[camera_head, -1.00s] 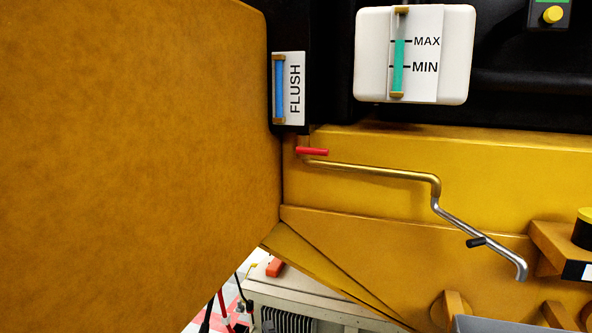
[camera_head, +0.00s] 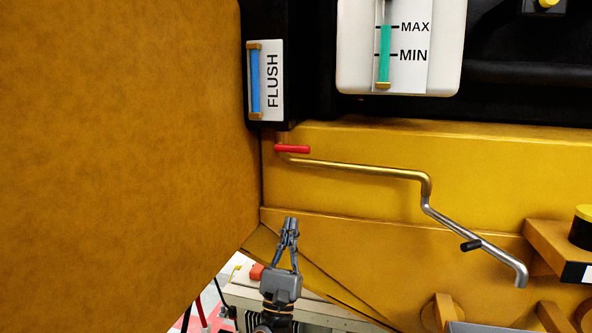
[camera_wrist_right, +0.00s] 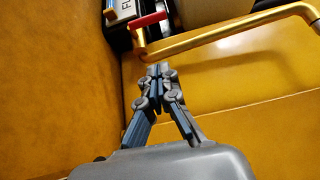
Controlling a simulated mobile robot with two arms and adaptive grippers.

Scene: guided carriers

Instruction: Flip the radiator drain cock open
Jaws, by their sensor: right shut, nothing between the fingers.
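The drain cock's red lever (camera_head: 293,149) lies level across the left end of a brass pipe (camera_head: 370,170), below the FLUSH gauge. In the right wrist view the red lever (camera_wrist_right: 150,19) shows near the top, above the brass pipe (camera_wrist_right: 230,38). My right gripper (camera_head: 290,224) is below the lever, pointing up at it, shut and empty. In the right wrist view its fingertips (camera_wrist_right: 158,70) are together, apart from the lever and pipe. My left gripper is not in view.
A large yellow panel (camera_head: 120,140) stands close on the left. The FLUSH gauge (camera_head: 266,80) and a white MIN/MAX tank (camera_head: 445,50) are above. The pipe continues in a grey section with a small black handle (camera_head: 471,245). A ledge (camera_head: 560,250) juts out at right.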

